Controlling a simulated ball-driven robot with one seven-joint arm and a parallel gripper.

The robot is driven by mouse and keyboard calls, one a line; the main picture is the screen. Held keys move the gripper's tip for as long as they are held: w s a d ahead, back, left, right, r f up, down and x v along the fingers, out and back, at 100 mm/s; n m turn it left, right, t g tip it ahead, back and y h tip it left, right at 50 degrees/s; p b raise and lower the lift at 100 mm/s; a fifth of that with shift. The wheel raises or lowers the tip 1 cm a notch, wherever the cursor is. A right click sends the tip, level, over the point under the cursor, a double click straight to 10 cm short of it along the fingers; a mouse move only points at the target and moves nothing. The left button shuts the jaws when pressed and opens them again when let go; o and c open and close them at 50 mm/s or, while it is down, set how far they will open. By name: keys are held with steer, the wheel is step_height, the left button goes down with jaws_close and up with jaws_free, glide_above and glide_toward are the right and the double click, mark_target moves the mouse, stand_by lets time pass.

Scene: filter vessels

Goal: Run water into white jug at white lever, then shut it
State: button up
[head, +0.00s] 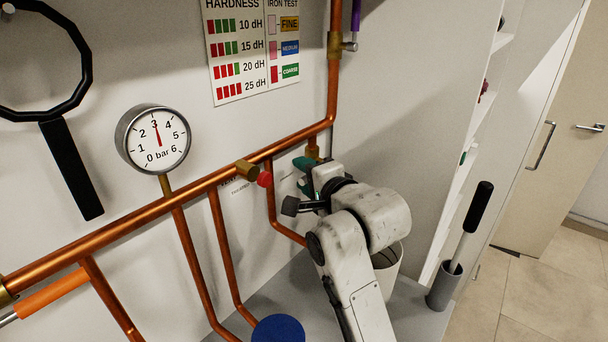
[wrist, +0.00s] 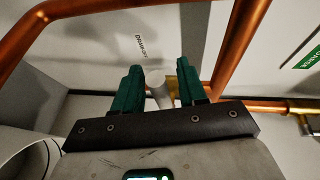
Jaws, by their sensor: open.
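The white lever (wrist: 156,84) shows in the wrist view as a pale rounded handle beside a brass fitting (wrist: 172,88). My gripper (wrist: 160,72) is open, with one green finger on each side of the lever; I cannot tell whether either touches it. In the head view my gripper (head: 304,172) is at the copper pipework, and my wrist hides the lever. The white jug (head: 391,272) stands on the grey surface behind my arm, partly covered by it. Its rim also shows at the lower left of the wrist view (wrist: 48,150). No water is visible.
Copper pipes (head: 205,184) run along the wall, with a pressure gauge (head: 153,138) reading about 3 bar. A red-capped fitting (head: 265,179) sits left of my gripper. A blue round object (head: 278,329) is at the bottom. A grey holder (head: 444,287) with a black-handled tool stands right.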

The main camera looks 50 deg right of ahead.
steer(key=shift+w+d, duration=0.15)
steer(key=shift+w, duration=0.15)
steer(key=shift+c, duration=0.2)
jaws_close()
stand_by(0.3)
